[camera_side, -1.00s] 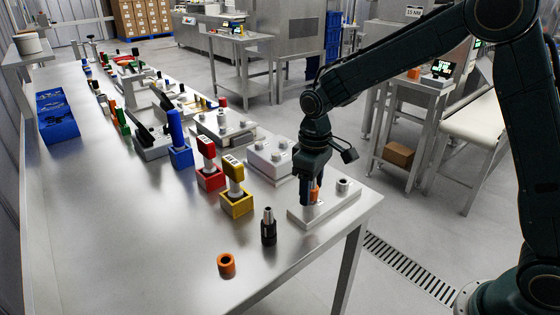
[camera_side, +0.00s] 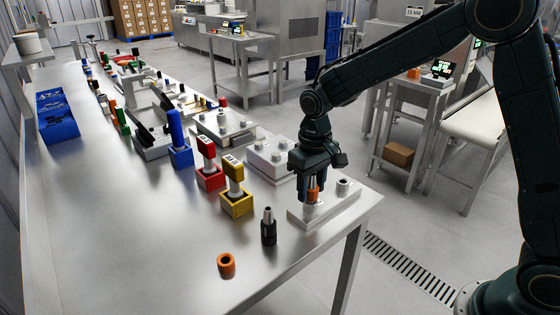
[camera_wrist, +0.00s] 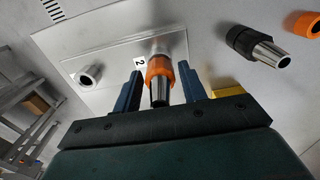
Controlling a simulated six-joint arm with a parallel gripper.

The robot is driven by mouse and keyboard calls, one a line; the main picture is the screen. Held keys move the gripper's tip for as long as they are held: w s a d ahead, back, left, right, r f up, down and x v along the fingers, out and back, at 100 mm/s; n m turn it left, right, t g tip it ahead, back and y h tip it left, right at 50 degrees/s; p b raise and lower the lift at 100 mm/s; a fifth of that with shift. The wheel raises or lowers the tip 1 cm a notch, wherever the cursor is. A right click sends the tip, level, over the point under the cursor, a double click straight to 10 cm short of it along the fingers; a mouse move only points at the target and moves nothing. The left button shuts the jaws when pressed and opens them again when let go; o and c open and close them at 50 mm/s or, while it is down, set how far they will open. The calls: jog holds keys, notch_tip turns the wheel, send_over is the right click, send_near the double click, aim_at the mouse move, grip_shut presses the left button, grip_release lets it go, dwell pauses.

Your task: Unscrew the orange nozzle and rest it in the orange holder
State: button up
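The orange nozzle (camera_side: 312,196) stands upright on a white plate (camera_side: 340,208). In the wrist view the nozzle (camera_wrist: 160,72) has an orange collar and a metal tip. My gripper (camera_wrist: 160,68) is open, with one blue finger on each side of the nozzle and a narrow gap visible on both sides. In the side view my gripper (camera_side: 312,190) points straight down over the nozzle, its fingers partly covering it. The orange holder (camera_side: 226,264), a short ring with a dark hole, sits empty near the table's front edge. It also shows in the wrist view (camera_wrist: 305,24).
A black nozzle with a metal tip (camera_side: 268,226) stands between the plate and the holder. A bare metal post (camera_side: 343,184) rises from the plate's right end. Yellow (camera_side: 237,206) and red (camera_side: 210,181) blocks hold stamp-like tools at left. The table's front left is clear.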

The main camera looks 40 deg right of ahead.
jog(key=c, duration=0.8)
jog(key=n, duration=0.4)
jog(key=shift+n, duration=0.4)
jog(key=shift+r, duration=0.55)
jog(key=r, duration=0.9)
jog(key=shift+w+a+r, duration=0.1)
jog(key=shift+a+r, duration=0.25)
jog(key=shift+r, duration=0.05)
jog(key=a, duration=2.3)
jog(key=shift+d+f, duration=0.1)
jog(key=shift+f, duration=2.5)
